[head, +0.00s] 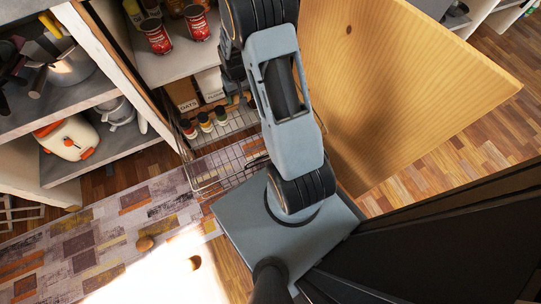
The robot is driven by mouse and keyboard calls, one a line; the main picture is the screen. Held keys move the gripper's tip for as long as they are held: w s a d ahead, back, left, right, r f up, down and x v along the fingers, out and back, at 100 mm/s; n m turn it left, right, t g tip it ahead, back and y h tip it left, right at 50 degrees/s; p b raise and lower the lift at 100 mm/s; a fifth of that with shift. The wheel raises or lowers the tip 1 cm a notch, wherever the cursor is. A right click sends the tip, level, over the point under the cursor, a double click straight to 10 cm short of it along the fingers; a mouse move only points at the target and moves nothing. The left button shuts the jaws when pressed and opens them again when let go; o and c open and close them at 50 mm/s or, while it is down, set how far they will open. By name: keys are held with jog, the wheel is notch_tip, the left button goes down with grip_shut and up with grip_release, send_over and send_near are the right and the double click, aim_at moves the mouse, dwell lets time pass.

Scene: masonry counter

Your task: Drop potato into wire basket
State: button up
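A wire basket (222,172) is below the shelf, left of my arm, with part of it hidden behind my arm. My gripper (238,99) seems to show only as small dark parts left of my arm, above the basket. The arm hides most of it, and I cannot tell whether it is open or holds anything.
Small jars with dark lids (205,122) stand at the basket's back. Red cans (157,37) stand on the shelf above. A large wooden panel (400,80) fills the right. Shelves with a white-orange appliance (68,138) are at the left. The rug is mostly clear.

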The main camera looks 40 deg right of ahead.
jog(key=o, duration=0.8)
jog(key=shift+o, duration=0.2)
notch_tip(320, 180, up, 14)
jog(key=p, duration=0.5)
jog(key=shift+f, duration=0.15)
jog(key=s+a+r+t+p, duration=0.1)
jog(key=s+a+r+p, duration=0.2)
jog(key=r+p, duration=0.6)
jog(key=s+a+r+n+t+p, duration=0.1)
jog(key=s+a+r+p, duration=0.2)
jog(key=r, duration=1.6)
jog(key=s+a+r+n+t+p, duration=0.1)
jog(key=s+a+r+p, duration=0.2)
jog(key=s+r+p, duration=0.6)
notch_tip(320, 180, up, 5)
jog(key=p, duration=0.7)
jog(key=shift+a+p, duration=0.2)
jog(key=shift+p, duration=0.1)
jog(key=shift+s+a+r+n+t+p, duration=0.15)
jog(key=shift+s+r+n+t+p, duration=0.2)
jog(key=shift+s, duration=0.2)
jog(key=shift+c, duration=0.3)
